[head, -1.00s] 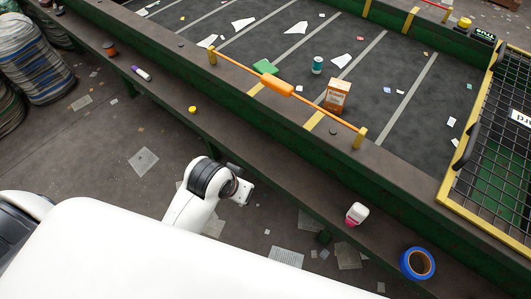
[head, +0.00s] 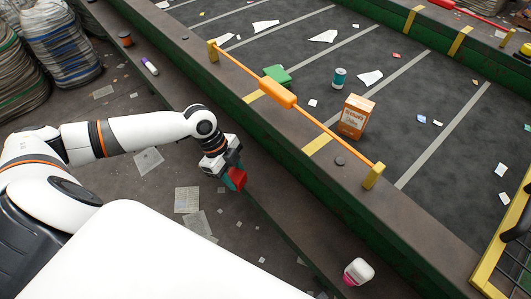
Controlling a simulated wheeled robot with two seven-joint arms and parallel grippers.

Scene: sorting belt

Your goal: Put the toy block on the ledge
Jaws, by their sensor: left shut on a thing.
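My left gripper (head: 228,172) is shut on the toy block (head: 237,179), which shows as a small red piece, with a teal patch beside it between the fingers. The fingers hide much of it. The ledge (head: 285,218) is the long brown shelf along the near side of the belt. The gripper and block appear at the ledge's outer edge in the picture; I cannot tell whether the block touches it. My right gripper is not in view.
On the ledge stand a white bottle with a pink cap (head: 358,271), a purple-and-white marker (head: 150,66) and a brown jar (head: 125,39). An orange-handled bar (head: 279,93) runs along the belt wall. An orange carton (head: 355,116) stands on the belt. The ledge between gripper and bottle is clear.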

